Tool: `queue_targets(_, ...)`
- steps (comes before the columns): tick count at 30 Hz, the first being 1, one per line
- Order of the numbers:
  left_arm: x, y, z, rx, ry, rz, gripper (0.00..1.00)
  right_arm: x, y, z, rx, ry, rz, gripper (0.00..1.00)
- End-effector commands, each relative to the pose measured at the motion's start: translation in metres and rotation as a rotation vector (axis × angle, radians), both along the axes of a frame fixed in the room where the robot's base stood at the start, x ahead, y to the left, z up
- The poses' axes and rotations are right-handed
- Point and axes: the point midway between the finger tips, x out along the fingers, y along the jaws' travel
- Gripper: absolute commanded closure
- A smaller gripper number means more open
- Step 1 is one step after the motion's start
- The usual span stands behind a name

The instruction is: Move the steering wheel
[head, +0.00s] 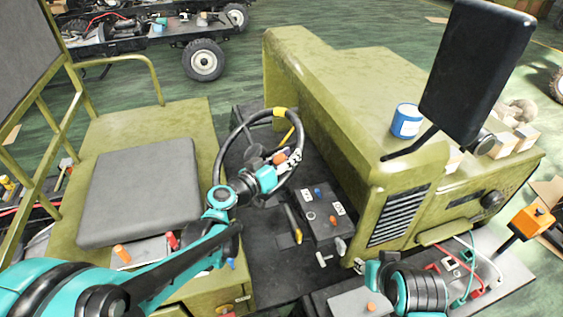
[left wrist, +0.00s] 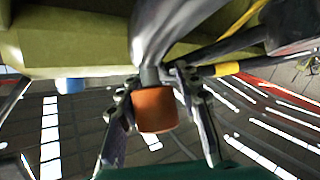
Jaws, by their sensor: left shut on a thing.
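The steering wheel (head: 222,150) is a black ring with a yellow mark at its top, standing above the dark cab floor. In the head view my left gripper (head: 287,160) reaches across the wheel to the right part of its rim. In the left wrist view the fingers of my left gripper (left wrist: 160,112) are closed around an orange knob (left wrist: 156,108) on a dark stem, under the wheel's dark rim. My right gripper (head: 360,267) seems to show small at the lower right, apart from the wheel; its fingers are too unclear to read.
A grey seat (head: 140,190) is left of the wheel. The olive hood (head: 330,95) rises to the right, with a blue can (head: 406,120) and a black mirror (head: 475,65). A control box (head: 322,210) with levers stands below the wheel.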

Motion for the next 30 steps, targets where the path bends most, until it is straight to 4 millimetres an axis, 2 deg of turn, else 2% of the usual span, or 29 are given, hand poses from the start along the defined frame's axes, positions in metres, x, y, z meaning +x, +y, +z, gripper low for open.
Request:
queue_targets(1, 0.003, -0.007, 0.007, -0.011, 0.015, 0.009, 1.00, 0.000, 0.000, 0.005, 0.000, 0.000, 0.000, 0.66)
queue_targets(12, 0.023, -0.011, 0.013, -0.041, 0.087, 0.121, 1.00, 0.000, 0.000, 0.012, 0.000, 0.000, 0.000, 0.66)
queue_targets(26, 0.026, -0.011, 0.013, -0.042, 0.095, 0.136, 1.00, 0.000, 0.000, 0.013, 0.000, 0.000, 0.000, 0.66)
queue_targets(27, 0.026, -0.011, 0.013, -0.042, 0.095, 0.136, 0.65, 0.000, 0.000, 0.013, 0.000, 0.000, 0.000, 0.66)
queue_targets(29, 0.026, -0.011, 0.013, -0.042, 0.095, 0.136, 0.49, 0.000, 0.000, 0.013, 0.000, 0.000, 0.000, 0.66)
queue_targets(30, 0.026, -0.010, 0.012, -0.042, 0.095, 0.136, 0.49, 0.000, 0.000, 0.013, 0.000, 0.000, 0.000, 0.66)
